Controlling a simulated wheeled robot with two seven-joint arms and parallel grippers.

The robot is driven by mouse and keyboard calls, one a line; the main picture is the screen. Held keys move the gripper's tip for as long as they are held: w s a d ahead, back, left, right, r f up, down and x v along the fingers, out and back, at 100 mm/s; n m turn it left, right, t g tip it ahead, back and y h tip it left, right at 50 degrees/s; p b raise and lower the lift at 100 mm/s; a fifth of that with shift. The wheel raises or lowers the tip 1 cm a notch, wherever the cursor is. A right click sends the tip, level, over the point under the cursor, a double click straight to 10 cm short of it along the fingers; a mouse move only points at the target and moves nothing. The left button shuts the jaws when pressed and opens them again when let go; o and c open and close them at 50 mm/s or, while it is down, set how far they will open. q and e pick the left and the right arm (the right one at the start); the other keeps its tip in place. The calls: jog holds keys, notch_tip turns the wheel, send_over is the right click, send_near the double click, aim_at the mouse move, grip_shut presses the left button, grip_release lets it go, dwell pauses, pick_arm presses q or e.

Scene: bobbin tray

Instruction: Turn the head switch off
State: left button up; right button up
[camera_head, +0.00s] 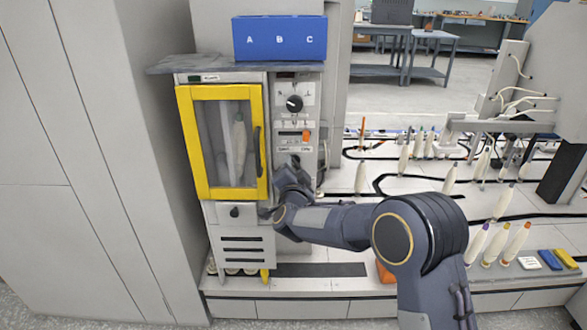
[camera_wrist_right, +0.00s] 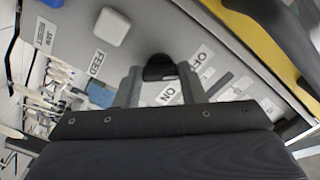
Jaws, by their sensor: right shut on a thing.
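A black switch knob (camera_wrist_right: 158,62) sits on a grey panel with an ON label (camera_wrist_right: 168,94) and an OFF label (camera_wrist_right: 204,54) beside it. My right gripper (camera_wrist_right: 160,78) has one finger on each side of this knob and is shut on it. In the head view my right gripper (camera_head: 291,174) is at the machine's control panel (camera_head: 310,124), low on its front, and hides the switch there. No label naming this switch is readable. My left gripper is not in view.
A yellow-framed door (camera_head: 187,150) stands just left of my right gripper. A larger black dial (camera_head: 294,103) is higher on the panel, and another knob (camera_head: 234,211) is below the door. Bobbins (camera_head: 500,203) stand on the bench at right.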

jog(key=shift+f, duration=0.15)
dwell(0.3)
jog(key=o, duration=1)
jog(key=shift+s, duration=0.1)
jog(key=s, duration=0.7)
jog(key=shift+s, duration=0.35)
